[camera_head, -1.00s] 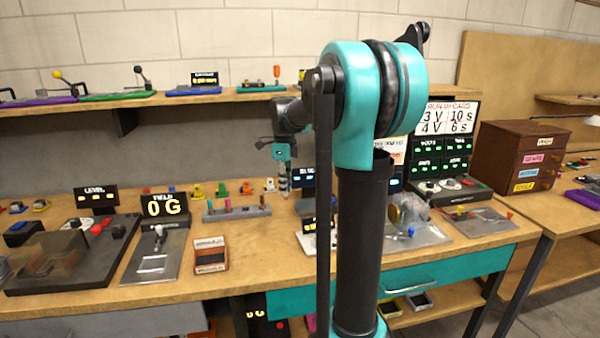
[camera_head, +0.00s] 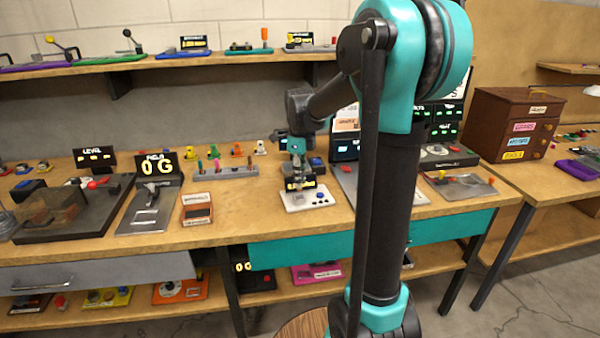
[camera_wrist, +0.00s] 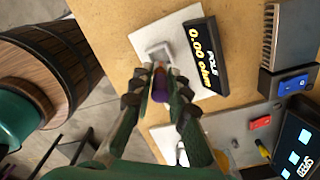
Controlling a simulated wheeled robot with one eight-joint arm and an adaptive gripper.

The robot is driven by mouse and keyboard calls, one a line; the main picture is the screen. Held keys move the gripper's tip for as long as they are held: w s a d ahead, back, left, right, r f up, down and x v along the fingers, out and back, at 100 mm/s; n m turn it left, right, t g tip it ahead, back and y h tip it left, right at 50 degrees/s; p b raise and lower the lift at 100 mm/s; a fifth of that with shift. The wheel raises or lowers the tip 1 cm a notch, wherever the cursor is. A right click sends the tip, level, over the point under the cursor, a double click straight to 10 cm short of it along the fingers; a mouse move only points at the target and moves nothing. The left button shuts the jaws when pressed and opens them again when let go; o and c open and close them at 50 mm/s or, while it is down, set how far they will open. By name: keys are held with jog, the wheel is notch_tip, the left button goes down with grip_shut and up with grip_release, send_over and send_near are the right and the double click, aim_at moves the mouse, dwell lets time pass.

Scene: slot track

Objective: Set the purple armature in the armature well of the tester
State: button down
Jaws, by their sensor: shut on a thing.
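The purple armature (camera_wrist: 160,91) is in my gripper (camera_wrist: 160,74), held between its two fingertips in the wrist view. The fingers hide part of it. The tester is a white plate (camera_wrist: 185,22) with a black display (camera_wrist: 206,58) reading 0.00 ohm. A small grey raised block (camera_wrist: 158,51), which looks like the well, sits on the plate just beyond the fingertips. In the head view my gripper (camera_head: 298,164) hangs over the back of the white tester plate (camera_head: 300,203). I cannot tell there whether the armature touches the tester.
A rack with coloured pegs (camera_head: 226,173) and a small open box (camera_head: 197,210) stand left of the tester. A grey metal plate (camera_wrist: 225,130) with a red switch lies close beside it in the wrist view.

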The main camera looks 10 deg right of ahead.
aim_at(299, 190)
jog(key=shift+f, duration=2.25)
jog(key=shift+f, duration=0.2)
jog(key=c, duration=1.4)
grip_release()
notch_tip(299, 190, up, 11)
jog(key=shift+r, duration=0.4)
jog(key=s+f+n, duration=0.3)
jog(key=n, duration=0.1)
jog(key=s+d+f+n+t, duration=0.1)
jog(key=s+f+n, duration=0.3)
jog(key=s+d+f+n+t, duration=0.1)
jog(key=s+f+n, duration=0.2)
jog(key=n, duration=0.1)
jog(key=shift+s+d+f+n, duration=0.15)
jog(key=shift+s+d+n, duration=0.15)
jog(key=shift+s, duration=0.1)
jog(key=s+d+f+n+t, duration=0.1)
jog(key=s+f+n+t, duration=0.1)
jog(key=s+f+n, duration=0.7)
jog(key=shift+s+d+n, duration=0.2)
jog(key=shift+s+n, duration=0.85)
jog(key=shift+n, duration=0.15)
